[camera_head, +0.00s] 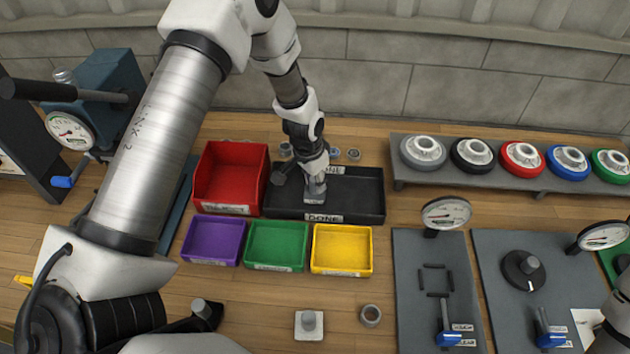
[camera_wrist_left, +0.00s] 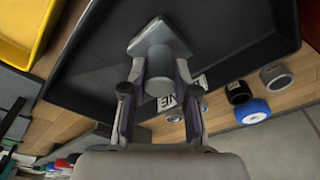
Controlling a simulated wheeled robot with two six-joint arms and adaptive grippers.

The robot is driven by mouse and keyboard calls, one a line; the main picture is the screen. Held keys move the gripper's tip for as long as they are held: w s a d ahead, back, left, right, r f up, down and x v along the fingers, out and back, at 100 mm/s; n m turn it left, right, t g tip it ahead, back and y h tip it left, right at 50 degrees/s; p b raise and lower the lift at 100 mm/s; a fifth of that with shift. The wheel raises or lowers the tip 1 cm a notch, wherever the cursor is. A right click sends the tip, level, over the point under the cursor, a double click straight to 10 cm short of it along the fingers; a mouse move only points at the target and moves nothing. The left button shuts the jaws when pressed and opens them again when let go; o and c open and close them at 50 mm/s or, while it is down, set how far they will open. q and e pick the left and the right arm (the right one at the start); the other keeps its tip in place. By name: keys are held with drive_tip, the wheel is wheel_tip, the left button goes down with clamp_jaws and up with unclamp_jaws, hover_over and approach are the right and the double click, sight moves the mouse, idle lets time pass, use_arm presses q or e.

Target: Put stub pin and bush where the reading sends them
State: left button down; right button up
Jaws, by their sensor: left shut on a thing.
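My left gripper (camera_head: 315,184) is over the black tray (camera_head: 358,193) in the head view, shut on a grey stub pin (camera_head: 314,194). In the left wrist view the fingers (camera_wrist_left: 160,82) clasp the round stub, and its square plate (camera_wrist_left: 158,48) is at the far end. I cannot tell if the plate touches the tray floor. My right gripper is not in view.
Red (camera_head: 229,178), purple (camera_head: 212,239), green (camera_head: 276,246) and yellow (camera_head: 342,249) bins adjoin the tray. A rack of coloured discs (camera_head: 430,176) is at back right. Gauge panels (camera_head: 428,265) stand at right. Small round parts (camera_head: 353,154) sit behind the tray.

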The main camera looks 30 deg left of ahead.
sight(309, 195)
use_arm(q)
drive_tip(key=c, duration=0.9)
unclamp_jaws()
drive_tip(key=shift+a+f, duration=0.2)
drive_tip(key=shift+a, duration=0.05)
drive_tip(key=shift+d+r, duration=0.15)
drive_tip(key=shift+d, duration=0.1)
drive_tip(key=shift+r, duration=0.2)
drive_tip(key=r, duration=0.3)
drive_tip(key=s+r+b, duration=0.1)
drive_tip(key=r, duration=0.7)
drive_tip(key=shift+s+a+r+b, duration=0.25)
drive_tip(key=shift+s+a+b, duration=0.05)
drive_tip(key=shift+s+a, duration=0.1)
